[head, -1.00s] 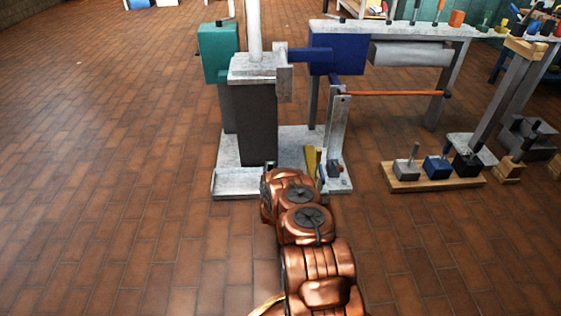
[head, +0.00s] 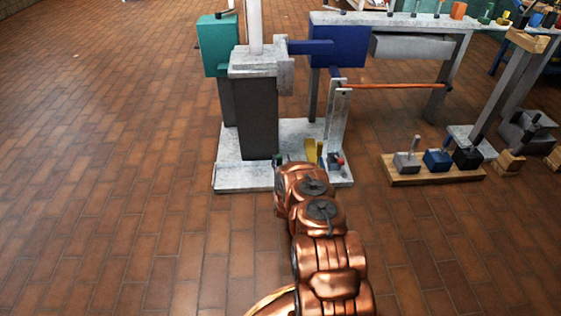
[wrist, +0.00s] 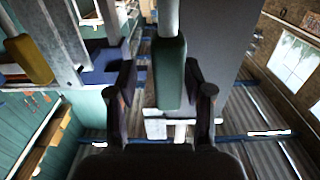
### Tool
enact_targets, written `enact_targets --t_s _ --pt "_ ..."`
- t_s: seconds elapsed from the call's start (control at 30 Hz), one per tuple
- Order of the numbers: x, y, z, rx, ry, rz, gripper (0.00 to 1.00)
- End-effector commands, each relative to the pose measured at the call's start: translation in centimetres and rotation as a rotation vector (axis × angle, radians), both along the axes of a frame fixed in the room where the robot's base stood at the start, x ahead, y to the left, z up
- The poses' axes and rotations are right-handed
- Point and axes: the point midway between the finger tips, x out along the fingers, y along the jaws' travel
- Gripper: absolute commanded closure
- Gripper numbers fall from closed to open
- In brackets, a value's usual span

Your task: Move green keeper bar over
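In the wrist view a dark green bar (wrist: 170,75) stands upright in front of a grey post, between the two dark fingers of my gripper (wrist: 162,95). The fingers are apart, one on each side of the bar. A gap shows on the left of the bar, and the right finger is close to it; I cannot tell whether it touches. In the head view my copper arm reaches to the front of the pale base plate (head: 240,178) and hides my gripper. I cannot clearly make out the green bar there.
A grey column (head: 255,115) stands on the plate, with a teal box (head: 217,45) and a blue box (head: 336,52) beside it. A wooden board (head: 435,176) holds several blocks. Floor at left is clear.

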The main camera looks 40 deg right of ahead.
Motion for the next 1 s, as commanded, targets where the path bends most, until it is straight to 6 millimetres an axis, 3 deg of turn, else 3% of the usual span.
enact_targets --t_s 0.43,1.0 --pt "-0.6 0.6 -0.2 0.003 0.004 0.003 0.48" --pt "-5.7 3.9 -0.1 0.001 0.002 0.003 0.48"
